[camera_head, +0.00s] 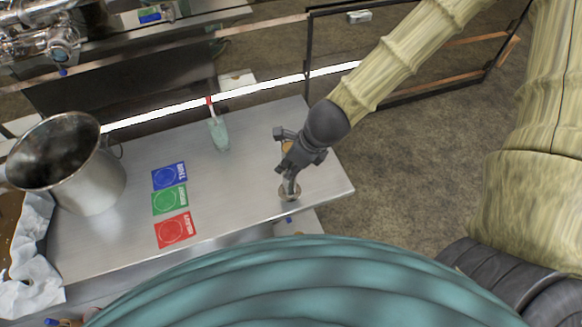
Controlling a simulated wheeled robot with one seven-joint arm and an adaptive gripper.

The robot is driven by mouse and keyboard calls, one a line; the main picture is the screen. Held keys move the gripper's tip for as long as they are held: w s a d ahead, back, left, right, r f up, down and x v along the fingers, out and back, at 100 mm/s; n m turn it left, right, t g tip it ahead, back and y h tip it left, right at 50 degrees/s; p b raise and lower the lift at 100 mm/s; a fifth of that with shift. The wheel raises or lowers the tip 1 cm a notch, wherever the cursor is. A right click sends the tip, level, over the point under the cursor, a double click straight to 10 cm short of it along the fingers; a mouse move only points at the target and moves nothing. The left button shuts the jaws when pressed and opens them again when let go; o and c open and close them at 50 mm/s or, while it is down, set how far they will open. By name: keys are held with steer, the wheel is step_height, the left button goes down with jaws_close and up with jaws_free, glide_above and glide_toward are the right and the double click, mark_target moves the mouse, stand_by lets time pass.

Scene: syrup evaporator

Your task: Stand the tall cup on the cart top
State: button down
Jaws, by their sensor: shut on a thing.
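My gripper (290,182) reaches down over the right end of the steel cart top (245,190). It is shut on a small round metallic cup (289,193), seen from above, which I take to be the tall cup. The fingers cover part of it, and its height does not show. I cannot tell whether its base touches the cart top. An amber thing (287,146) shows partly behind the gripper; its shape is mostly hidden.
A clear glass (219,133) with a red-topped stick stands near the back edge. Blue (168,176), green (169,200) and red (175,231) cards lie mid-left. A steel pot (95,180) and crumpled white cloth (32,265) are at left. Steel around the cards is clear.

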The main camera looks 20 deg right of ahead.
steer(key=w+d+f+p, duration=0.1)
steer(key=w+f+p, duration=0.2)
steer(key=w, duration=0.4)
steer(key=shift+w+d+f+p, duration=0.15)
steer(key=shift+d+f+p, duration=0.15)
steer(key=shift+f, duration=0.25)
stand_by(0.3)
steer(key=shift+f, duration=0.1)
steer(key=c, duration=1)
jaws_free()
steer(key=shift+v, duration=6.1)
steer(key=s+d+f+n+g+h, duration=0.2)
steer(key=s+f+n+g+h, duration=0.1)
steer(key=s+f+n, duration=2.1)
step_height(320, 180, down, 3)
steer(key=n, duration=0.2)
steer(key=shift+d+r+n+b, duration=0.2)
steer(key=shift+d+n+b, duration=0.1)
steer(key=shift+n+b, duration=0.1)
